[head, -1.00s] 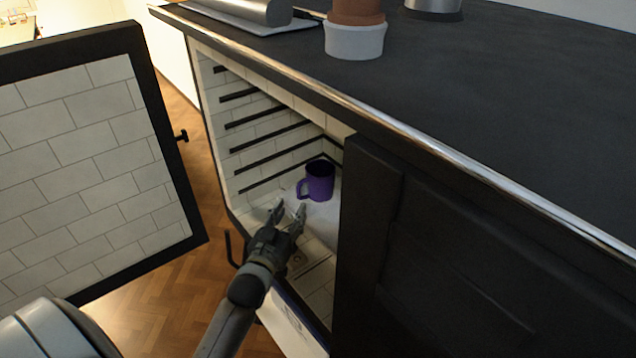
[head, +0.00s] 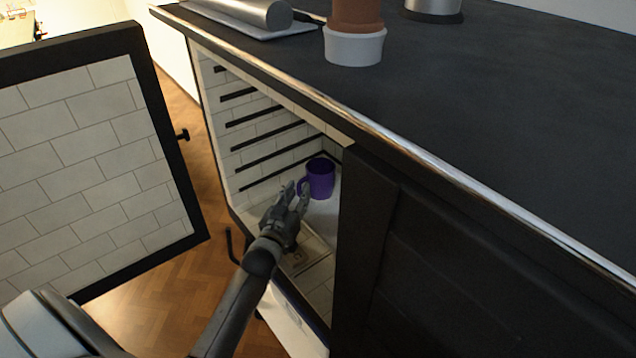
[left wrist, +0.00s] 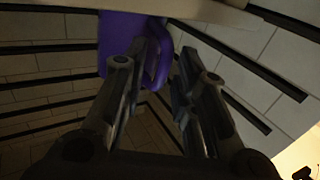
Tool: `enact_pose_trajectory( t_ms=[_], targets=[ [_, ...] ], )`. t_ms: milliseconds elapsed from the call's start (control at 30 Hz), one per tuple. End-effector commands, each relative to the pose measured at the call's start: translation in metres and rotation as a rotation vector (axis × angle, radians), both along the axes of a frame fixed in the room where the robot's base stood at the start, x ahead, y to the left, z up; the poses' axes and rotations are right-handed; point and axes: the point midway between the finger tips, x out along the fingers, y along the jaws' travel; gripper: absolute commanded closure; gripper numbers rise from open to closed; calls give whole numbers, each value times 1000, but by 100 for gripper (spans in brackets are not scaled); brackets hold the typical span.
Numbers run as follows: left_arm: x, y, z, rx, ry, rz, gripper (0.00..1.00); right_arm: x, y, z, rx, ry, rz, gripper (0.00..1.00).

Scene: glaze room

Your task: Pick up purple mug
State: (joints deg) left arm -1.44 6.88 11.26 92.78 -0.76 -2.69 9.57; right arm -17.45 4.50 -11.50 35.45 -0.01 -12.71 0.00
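The purple mug (head: 321,178) stands upright on the white floor inside the open cabinet, with its handle toward my left gripper. My left gripper (head: 297,188) reaches into the cabinet, and its fingertips are at the handle side of the mug. In the left wrist view the mug (left wrist: 116,32) is at the top, partly hidden by a finger. There the two fingers of my left gripper (left wrist: 164,52) are apart, with the handle showing between their tips. Whether a finger touches the mug I cannot tell. My right gripper is not in view.
The tiled cabinet door (head: 85,150) stands open at left. A closed dark panel (head: 450,260) bounds the opening at right. Dark rails (head: 262,140) line the tiled inner wall. The dark countertop (head: 480,100) overhangs above, bearing a pot (head: 354,45).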

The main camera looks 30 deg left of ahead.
Motion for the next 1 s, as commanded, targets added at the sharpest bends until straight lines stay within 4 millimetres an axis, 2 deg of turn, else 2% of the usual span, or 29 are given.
enact_pose_trajectory(
  t_ms=[33, 167, 767, 1000],
  targets=[
    [0, 0, 0, 0, 0, 0, 84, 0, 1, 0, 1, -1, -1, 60],
    [0, 0, 0, 0, 0, 0, 100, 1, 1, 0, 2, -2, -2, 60],
    [0, 0, 4, 1, -4, 0, 100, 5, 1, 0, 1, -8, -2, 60],
    [0, 0, 25, 2, -7, 0, 100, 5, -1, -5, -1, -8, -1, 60]
  ],
)
